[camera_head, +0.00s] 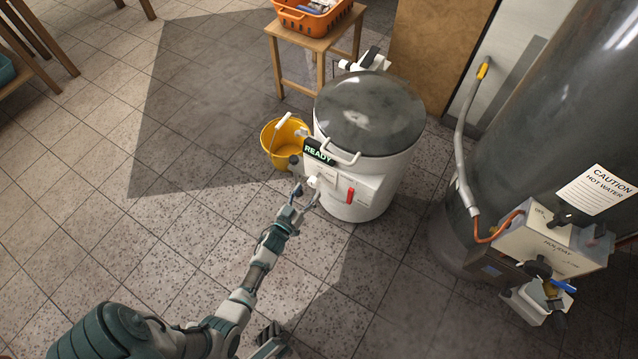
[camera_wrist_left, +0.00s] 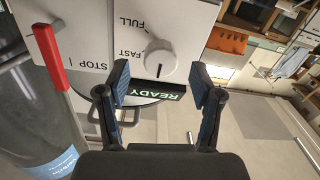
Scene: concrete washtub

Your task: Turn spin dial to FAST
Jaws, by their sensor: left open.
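The white washtub (camera_head: 335,185) stands on the floor under a dark round lid (camera_head: 370,110). The white spin dial (camera_head: 313,181) is on its front panel, beside the lit READY display (camera_head: 319,152). In the left wrist view the dial (camera_wrist_left: 160,60) carries a dark mark on its lower side, toward the display (camera_wrist_left: 160,88). The word FAST (camera_wrist_left: 130,54) is printed left of the dial. My left gripper (camera_head: 307,194) is open at the panel. In the wrist view its fingers (camera_wrist_left: 161,82) stand apart on either side of the dial, with no contact visible.
A red lever (camera_head: 350,196) is on the panel near the dial. A yellow bucket (camera_head: 280,150) stands left of the tub. A wooden stool (camera_head: 300,45) is behind, and a dark boiler (camera_head: 530,130) with pipes is at right.

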